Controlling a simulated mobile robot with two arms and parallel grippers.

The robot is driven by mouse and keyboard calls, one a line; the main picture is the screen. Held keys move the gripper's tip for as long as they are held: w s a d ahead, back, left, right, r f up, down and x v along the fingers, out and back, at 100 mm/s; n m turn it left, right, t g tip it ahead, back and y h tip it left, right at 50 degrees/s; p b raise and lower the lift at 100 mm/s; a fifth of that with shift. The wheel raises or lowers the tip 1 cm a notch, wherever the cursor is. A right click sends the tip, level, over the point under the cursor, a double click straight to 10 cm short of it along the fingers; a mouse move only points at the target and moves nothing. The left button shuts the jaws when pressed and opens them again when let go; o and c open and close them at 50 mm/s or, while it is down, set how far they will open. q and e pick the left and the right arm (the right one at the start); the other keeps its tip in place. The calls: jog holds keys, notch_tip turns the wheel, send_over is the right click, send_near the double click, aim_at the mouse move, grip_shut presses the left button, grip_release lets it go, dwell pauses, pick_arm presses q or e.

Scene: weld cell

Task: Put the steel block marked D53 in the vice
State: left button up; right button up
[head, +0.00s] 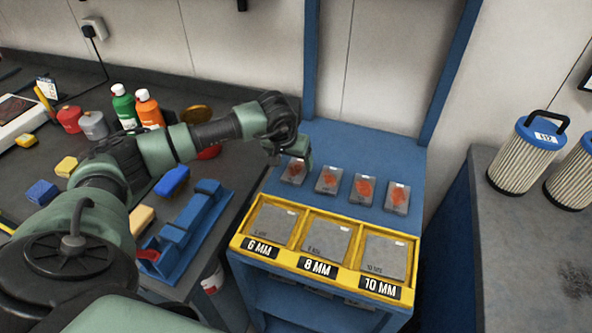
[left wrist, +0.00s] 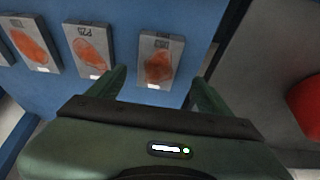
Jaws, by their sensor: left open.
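Several grey steel blocks with orange-red patches lie in a row on the blue stand. The leftmost block (head: 292,178) is partly covered by my left gripper (head: 296,157) in the head view. In the left wrist view my left gripper (left wrist: 158,76) is open and empty, its fingertips to either side of a block (left wrist: 158,62) that lies beyond them. That block's marking is too small to read surely; the block beside it (left wrist: 90,50) seems to read P25. The blue vice (head: 188,232) stands on the dark bench, left of the stand. My right gripper is not in view.
Yellow-framed bins labelled 6 MM (head: 273,224), 8 MM (head: 327,240) and 10 MM (head: 385,257) front the stand. Bottles (head: 124,108), coloured blocks and a blue item (head: 172,180) crowd the bench. Filters (head: 522,158) stand on the right-hand table.

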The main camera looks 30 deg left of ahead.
aim_at(296, 169)
pick_arm(q)
jog(key=shift+d+p+x, duration=0.15)
jog(key=shift+p+x, duration=0.2)
jog(key=shift+x, duration=0.7)
jog(key=shift+d+p+x, duration=0.15)
jog(key=shift+p+x, duration=0.15)
jog(key=shift+x, duration=0.7)
jog(key=shift+s, duration=0.15)
grip_shut()
jog(key=shift+a, duration=0.1)
